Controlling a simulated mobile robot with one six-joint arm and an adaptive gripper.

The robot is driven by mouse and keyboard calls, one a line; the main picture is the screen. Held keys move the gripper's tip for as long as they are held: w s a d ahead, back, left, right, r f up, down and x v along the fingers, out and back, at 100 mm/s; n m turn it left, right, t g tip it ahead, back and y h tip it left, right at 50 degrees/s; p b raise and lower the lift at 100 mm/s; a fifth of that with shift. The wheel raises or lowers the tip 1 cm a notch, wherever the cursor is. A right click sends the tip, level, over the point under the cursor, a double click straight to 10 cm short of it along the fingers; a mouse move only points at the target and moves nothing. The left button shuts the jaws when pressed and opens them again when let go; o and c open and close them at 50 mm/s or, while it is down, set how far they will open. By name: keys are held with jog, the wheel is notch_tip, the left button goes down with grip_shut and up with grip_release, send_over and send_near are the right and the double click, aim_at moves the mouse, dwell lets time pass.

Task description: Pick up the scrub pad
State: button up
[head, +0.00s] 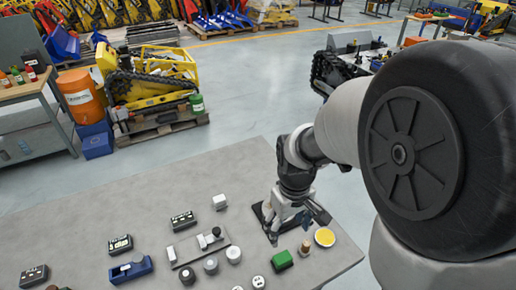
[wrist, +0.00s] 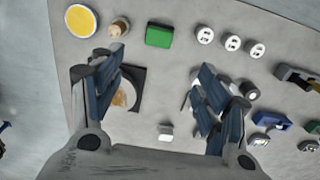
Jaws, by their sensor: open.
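A green block (head: 282,260), which looks like the scrub pad, lies flat on the grey table (head: 120,210) near its front edge. It also shows in the wrist view (wrist: 158,36), beyond my fingertips and clear of them. My gripper (head: 298,228) is above the table, over part of a dark square mat (head: 262,211). In the wrist view my gripper (wrist: 157,85) has its two blue-grey fingers wide apart, with bare table between them. A pale tan item (wrist: 126,95) on the mat is partly hidden by the left finger.
Beside the green block are a small wooden-topped item (head: 305,249) and a yellow disc (head: 324,237). Several round pale pieces (head: 234,254) lie to its left. A metal fixture (head: 198,247) and a blue tool (head: 131,270) stand farther left. The table's back left is clear.

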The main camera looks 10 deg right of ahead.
jog(key=b, duration=0.4)
send_over(283, 257)
jog(key=f, duration=1.2)
jog(key=shift+s, duration=0.3)
jog(key=shift+w+f+b, duration=0.15)
jog(key=shift+f+b, duration=0.55)
jog(key=shift+f, duration=0.8)
jog(key=shift+w+f+b, duration=0.1)
jog(key=shift+f+b, duration=0.6)
jog(key=shift+f, duration=0.8)
jog(key=shift+r, duration=0.1)
jog(key=c, duration=1.1)
jog(key=shift+r, duration=0.1)
jog(key=shift+c, duration=0.2)
notch_tip(283, 257, up, 20)
jog(key=p, duration=0.7)
